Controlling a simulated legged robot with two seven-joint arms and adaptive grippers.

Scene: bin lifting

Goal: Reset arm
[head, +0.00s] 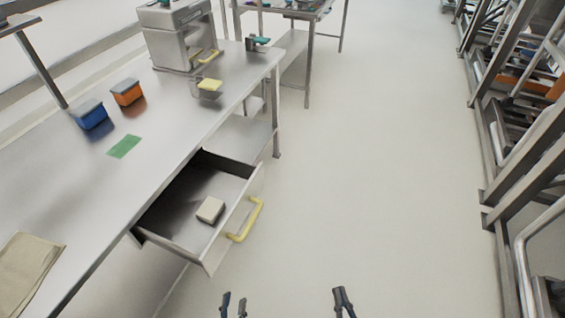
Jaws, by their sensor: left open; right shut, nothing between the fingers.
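My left gripper (234,304) shows at the bottom edge of the head view, left of centre. Its two dark fingers are apart and nothing is between them. My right gripper (344,300) is to its right at the bottom edge, with its fingers together and empty. Both are over the pale floor and touch nothing in view. The arms behind them are out of the frame.
A steel table (160,150) runs along the left, with blue (90,115) and orange (127,93) bins on it. Its drawer (178,234) is pulled out, with a yellow handle (247,220) and a beige block (210,209) inside. Racks (500,150) stand right. The middle floor is clear.

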